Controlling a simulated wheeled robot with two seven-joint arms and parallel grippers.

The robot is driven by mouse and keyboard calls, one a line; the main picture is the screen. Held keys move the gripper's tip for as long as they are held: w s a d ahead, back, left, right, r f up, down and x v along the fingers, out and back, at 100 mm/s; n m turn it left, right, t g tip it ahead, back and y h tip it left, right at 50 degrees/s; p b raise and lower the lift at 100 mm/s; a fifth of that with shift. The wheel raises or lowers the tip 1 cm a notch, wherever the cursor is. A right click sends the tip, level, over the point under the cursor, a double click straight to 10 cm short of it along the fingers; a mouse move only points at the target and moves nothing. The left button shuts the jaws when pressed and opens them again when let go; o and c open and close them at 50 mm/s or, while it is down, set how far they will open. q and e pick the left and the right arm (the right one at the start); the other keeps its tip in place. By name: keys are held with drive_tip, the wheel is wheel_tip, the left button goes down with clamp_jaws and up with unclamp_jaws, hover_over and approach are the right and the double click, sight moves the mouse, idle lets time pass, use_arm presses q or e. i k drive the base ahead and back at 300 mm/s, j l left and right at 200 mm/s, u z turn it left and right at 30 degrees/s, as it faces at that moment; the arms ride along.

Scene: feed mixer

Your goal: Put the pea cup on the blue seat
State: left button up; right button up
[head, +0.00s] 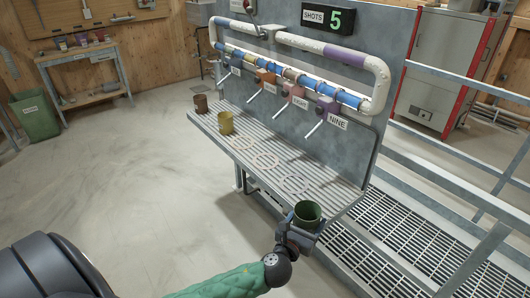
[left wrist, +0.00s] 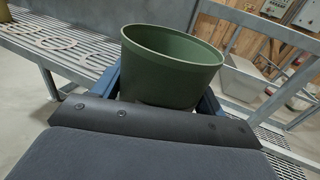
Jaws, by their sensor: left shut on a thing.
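A green cup (head: 307,213), which I take to be the pea cup, is in my left gripper (head: 303,225) at the near right end of the slatted shelf. In the left wrist view the green cup (left wrist: 170,65) is upright, with the blue fingers on both sides of it. What is in the cup is hidden. Pale seat rings (head: 262,158) lie in a row on the shelf. I cannot make out a clearly blue seat. My right gripper is not in view.
The slatted shelf (head: 225,142) carries a brown cup (head: 200,103) and a yellow cup (head: 226,123) at its left end. Coloured valves with levers (head: 313,130) hang above it from the blue pipe (head: 300,80). A grey railing (head: 430,165) stands to the right.

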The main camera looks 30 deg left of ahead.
sight(214, 120)
drive_tip(key=i+j, duration=0.1)
drive_tip(key=j, duration=0.35)
drive_tip(key=i+j+u, duration=0.15)
drive_tip(key=j, duration=0.3)
drive_tip(key=i+j, duration=0.15)
drive_tip(key=j, duration=0.3)
drive_tip(key=i+j+u, duration=0.1)
drive_tip(key=j, duration=0.35)
drive_tip(key=i+j+u, duration=0.1)
drive_tip(key=j, duration=0.35)
drive_tip(key=i+j, duration=0.3)
drive_tip(key=i+j+u, duration=0.1)
drive_tip(key=j, duration=0.4)
drive_tip(key=i+j, duration=0.25)
drive_tip(key=j, duration=0.15)
drive_tip(key=j+u, duration=0.05)
